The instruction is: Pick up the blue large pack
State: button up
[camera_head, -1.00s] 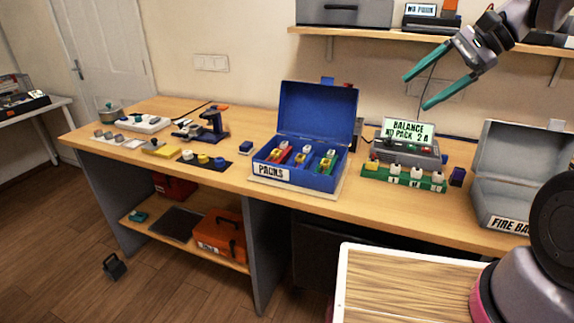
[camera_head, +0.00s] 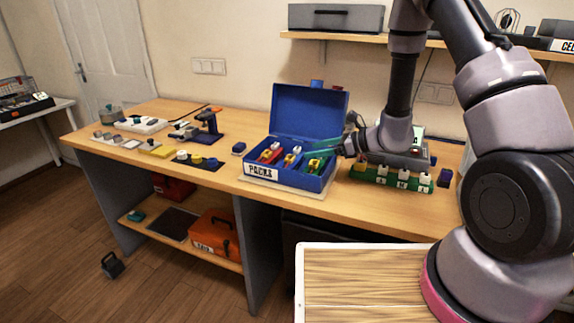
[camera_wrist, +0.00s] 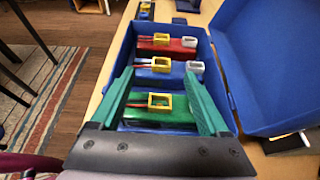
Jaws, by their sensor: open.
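The blue pack (camera_wrist: 165,80) lies in the middle of the open blue PACKS box (camera_wrist: 143,27), with a yellow connector and a white connector on it. A red pack (camera_wrist: 165,49) lies beyond it and a green pack (camera_wrist: 125,127) nearer to me. In the head view the blue pack (camera_head: 291,160) shows small between the red and green ones. My gripper (camera_wrist: 158,78) is open, its two green fingers reaching over the box above the green pack, tips toward the blue pack. It also shows in the head view (camera_head: 318,149), at the box's right side. It holds nothing.
The box's raised lid (camera_head: 310,110) stands at the back. A green board with white blocks (camera_head: 391,179) lies right of the box, close under my arm. A small blue block (camera_head: 238,148) sits left of it. A shelf (camera_head: 365,39) runs above.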

aim_at(293, 157)
jog(key=x, duration=0.4)
jog(key=shift+a+f, duration=0.1)
jog(key=shift+a, duration=0.05)
jog(key=x, duration=0.5)
jog(key=shift+w+d+f, duration=0.2)
jog(key=shift+f, duration=0.15)
grip_shut()
dwell(0.9)
